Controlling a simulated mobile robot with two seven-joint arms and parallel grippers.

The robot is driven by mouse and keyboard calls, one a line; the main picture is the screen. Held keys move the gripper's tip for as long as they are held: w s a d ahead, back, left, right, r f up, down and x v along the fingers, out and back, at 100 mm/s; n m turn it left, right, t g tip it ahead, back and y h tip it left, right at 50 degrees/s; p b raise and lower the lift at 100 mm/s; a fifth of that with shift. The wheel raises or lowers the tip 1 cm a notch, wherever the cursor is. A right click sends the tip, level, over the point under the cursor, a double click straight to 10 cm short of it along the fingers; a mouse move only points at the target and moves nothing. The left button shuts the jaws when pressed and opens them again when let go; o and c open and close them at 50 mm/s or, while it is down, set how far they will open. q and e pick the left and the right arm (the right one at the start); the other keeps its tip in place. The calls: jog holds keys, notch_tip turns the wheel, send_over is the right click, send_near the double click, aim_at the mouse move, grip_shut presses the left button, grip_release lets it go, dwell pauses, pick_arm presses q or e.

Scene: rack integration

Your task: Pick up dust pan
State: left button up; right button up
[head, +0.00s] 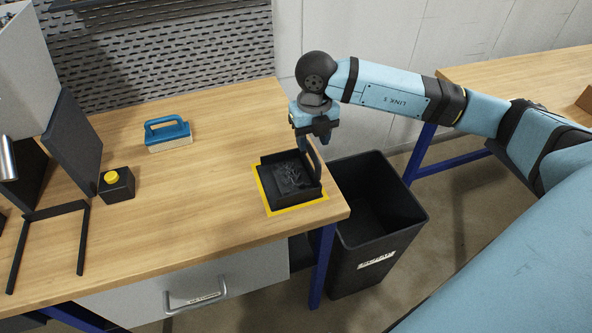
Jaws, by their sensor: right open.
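The dust pan (283,178) is a black, shallow, square pan with pale scraps in it. It sits on the wooden workbench at its right end, inside a yellow outlined square (264,203). Its upright handle (314,159) stands on its right side. My right gripper (310,146) is just above the pan's back right part, pointing down at the handle. It is open, and its fingertips are partly lost against the dark pan, so whether they touch the handle cannot be told. My left gripper is out of view.
A blue-handled brush (168,134) lies on the workbench (190,215) behind and left of the pan. A black box with a yellow button (116,184) and a dark frame stand at left. An open black bin (369,222) stands beyond the bench's right edge. A perforated panel (160,50) rises behind.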

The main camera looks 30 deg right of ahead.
aim_at(311, 149)
jog(key=shift+s+a+f+p, duration=0.1)
jog(key=shift+f+p, duration=0.1)
jog(key=shift+f, duration=1.4)
jog(key=shift+a+f+p, duration=0.1)
jog(key=shift+f+p, duration=0.05)
jog(key=shift+f, duration=1.4)
grip_shut()
